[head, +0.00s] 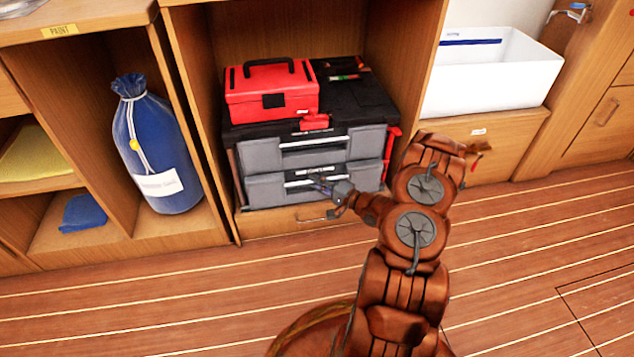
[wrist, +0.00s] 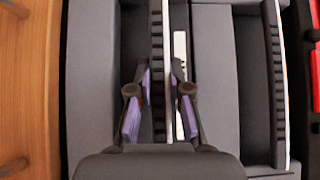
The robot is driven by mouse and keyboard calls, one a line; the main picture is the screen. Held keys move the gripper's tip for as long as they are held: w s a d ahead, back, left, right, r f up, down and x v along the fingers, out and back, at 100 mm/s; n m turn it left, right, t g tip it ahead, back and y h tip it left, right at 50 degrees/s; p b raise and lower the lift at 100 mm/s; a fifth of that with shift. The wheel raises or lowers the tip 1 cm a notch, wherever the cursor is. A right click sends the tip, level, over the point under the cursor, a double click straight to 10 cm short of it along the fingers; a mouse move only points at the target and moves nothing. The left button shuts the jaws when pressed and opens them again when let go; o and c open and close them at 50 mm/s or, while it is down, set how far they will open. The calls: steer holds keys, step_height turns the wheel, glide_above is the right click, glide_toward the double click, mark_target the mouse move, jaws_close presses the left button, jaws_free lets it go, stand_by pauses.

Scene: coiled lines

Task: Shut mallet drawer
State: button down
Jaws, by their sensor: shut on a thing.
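A black tool chest with two grey drawers stands in the middle bay of the wooden cabinet. Its lower drawer (head: 270,190) has a pale handle bar and a label too small to read. My gripper (head: 322,184) reaches this drawer's front from the right. In the wrist view, my gripper (wrist: 158,82) has its two purple-padded fingers on either side of the lower handle bar (wrist: 157,35), shut on it. The upper drawer (head: 262,155) sits above and looks closed. I cannot tell exactly how far the lower drawer stands out.
A red toolbox (head: 272,92) sits on the chest. A wooden drawer (head: 275,222) with a metal handle lies below it. A blue sack (head: 158,150) stands in the left bay and a white bin (head: 490,75) at the right. The plank floor (head: 150,300) is clear at the left.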

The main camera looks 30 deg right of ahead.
steer(key=shift+w+d+r+p, duration=0.1)
steer(key=shift+w+d+p, duration=0.15)
steer(key=shift+w+p, duration=0.3)
steer(key=shift+w+d+p, duration=0.25)
steer(key=shift+w+p, duration=0.3)
steer(key=shift+w+d, duration=0.2)
steer(key=shift+w, duration=0.15)
steer(key=c, duration=1.1)
jaws_free()
steer(key=v, duration=1.2)
